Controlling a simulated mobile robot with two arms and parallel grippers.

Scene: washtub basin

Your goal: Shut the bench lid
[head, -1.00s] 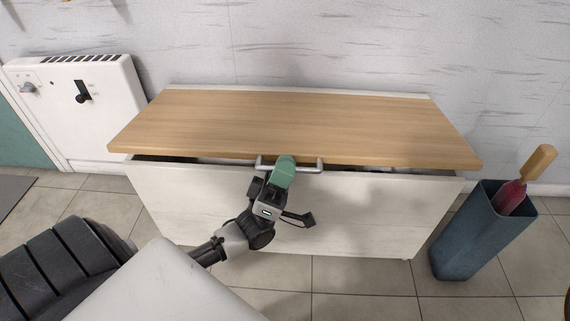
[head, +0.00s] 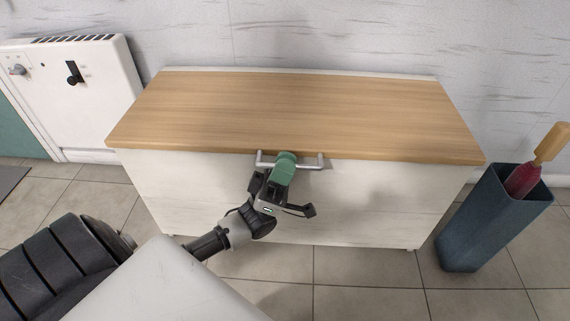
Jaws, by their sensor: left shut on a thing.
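The bench (head: 350,205) is a white box with a wooden lid (head: 300,110), in the middle of the head view. The lid lies flat on the box, and no dark gap shows under its front edge. A grey metal bar handle (head: 313,163) sits at the middle of that edge. My left gripper (head: 285,164), with green fingertips, is shut on the handle; the fingers hide its middle. My right gripper is not in view.
A blue bin (head: 480,225) with a wood-and-red-handled thing (head: 535,160) in it stands right of the bench. A white heater (head: 75,90) is on the wall at left. Tiled floor (head: 355,290) in front is clear.

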